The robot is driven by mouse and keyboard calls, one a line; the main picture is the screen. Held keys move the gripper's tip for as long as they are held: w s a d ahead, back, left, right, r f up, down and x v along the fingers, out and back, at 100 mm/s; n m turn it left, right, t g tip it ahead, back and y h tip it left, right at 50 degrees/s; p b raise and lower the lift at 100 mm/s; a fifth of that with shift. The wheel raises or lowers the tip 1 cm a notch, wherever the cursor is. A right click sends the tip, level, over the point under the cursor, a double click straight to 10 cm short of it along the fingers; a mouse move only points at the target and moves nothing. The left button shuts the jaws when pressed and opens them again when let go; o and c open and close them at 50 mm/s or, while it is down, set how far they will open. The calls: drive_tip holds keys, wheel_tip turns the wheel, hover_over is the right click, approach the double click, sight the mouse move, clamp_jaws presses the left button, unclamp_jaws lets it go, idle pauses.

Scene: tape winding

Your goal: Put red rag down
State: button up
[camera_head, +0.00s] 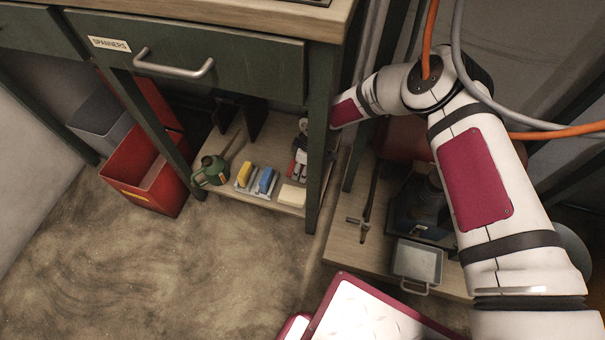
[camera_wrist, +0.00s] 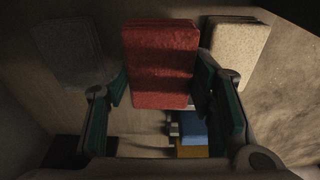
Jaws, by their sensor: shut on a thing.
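The red rag (camera_wrist: 160,62) is a folded block between the two green-padded fingers of my gripper (camera_wrist: 160,80) in the wrist view. My gripper is shut on it. In the head view, my gripper (camera_head: 303,155) reaches under the bench, over the right part of the low wooden shelf (camera_head: 228,150). A small strip of the red rag (camera_head: 291,168) shows there beside the gripper. I cannot tell whether the rag touches the shelf.
A cream block (camera_head: 292,195) lies at the shelf's front right, with a blue block (camera_head: 266,181), a yellow block (camera_head: 244,173) and a green can (camera_head: 211,171) to its left. A dark grey block (camera_wrist: 68,50) shows left in the wrist view. The bench leg (camera_head: 320,150) stands close right.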

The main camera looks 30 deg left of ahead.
drive_tip(key=shift+f+b, duration=0.6)
drive_tip(key=shift+f, duration=0.9)
drive_tip(key=shift+f, duration=0.15)
drive_tip(key=o, duration=0.8)
drive_tip(key=shift+c, duration=0.2)
drive_tip(key=shift+d, duration=0.1)
drive_tip(key=r+p, duration=0.1)
drive_tip(key=r, duration=0.3)
drive_tip(key=d+r+p, duration=0.1)
drive_tip(key=r+p, duration=0.1)
drive_tip(key=r, duration=0.2)
drive_tip(key=r+p, duration=0.2)
drive_tip(key=r, duration=0.2)
drive_tip(key=shift+w+d+r, duration=0.1)
drive_tip(key=shift+w+d, duration=0.05)
drive_tip(key=shift+d, duration=0.2)
